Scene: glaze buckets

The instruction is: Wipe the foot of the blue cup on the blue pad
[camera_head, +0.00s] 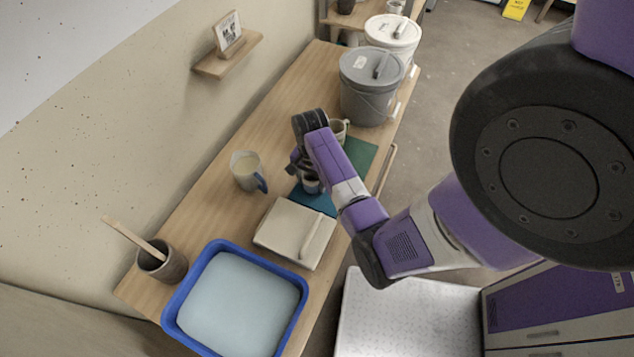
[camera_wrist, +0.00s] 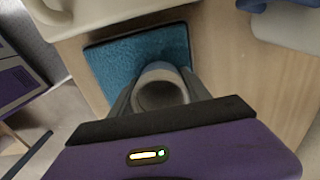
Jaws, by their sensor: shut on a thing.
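My gripper (camera_head: 303,170) is shut on a small cup (camera_head: 312,186), over the blue pad (camera_head: 318,204) on the wooden table. In the wrist view, the cup (camera_wrist: 160,84) sits between the two fingers of my gripper (camera_wrist: 160,96), its pale round mouth facing the camera. Its outer side is mostly hidden, so its colour is hard to tell. The blue pad (camera_wrist: 112,64) lies beneath the cup in that view. The foot is hidden, so I cannot tell whether it touches the pad.
A green pad (camera_head: 360,154) and another cup (camera_head: 341,129) are behind my gripper. A pitcher with a blue handle (camera_head: 246,171) stands left. A grey bucket (camera_head: 366,95) stands farther back.

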